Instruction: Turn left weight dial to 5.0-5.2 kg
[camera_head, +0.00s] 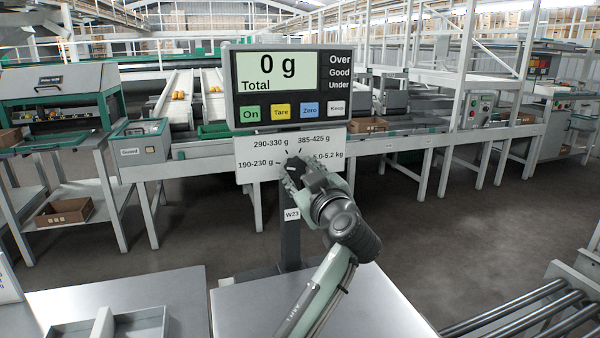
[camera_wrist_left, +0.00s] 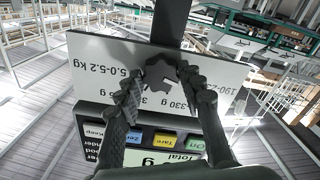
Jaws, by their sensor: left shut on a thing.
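The weight dial (camera_wrist_left: 160,73) is a dark knob on the white label plate (camera_head: 256,148) under the scale display. Around it the plate reads 190-230 g, 290-330 g, 385-425 g and 5.0-5.2 kg. My left gripper (camera_head: 296,173) is shut on the dial and hides most of it in the head view. In the left wrist view its two fingers (camera_wrist_left: 155,82) stand on either side of the dial, and the plate appears upside down. I cannot tell which mark the dial points to. My right gripper is not in view.
The scale display (camera_head: 279,70) above reads 0 g Total, with On, Tare, Zero and Keep buttons (camera_head: 328,108) below. A steel table (camera_head: 330,308) lies under my left arm. Conveyor rollers (camera_head: 525,310) are at the lower right, with sorting lines behind.

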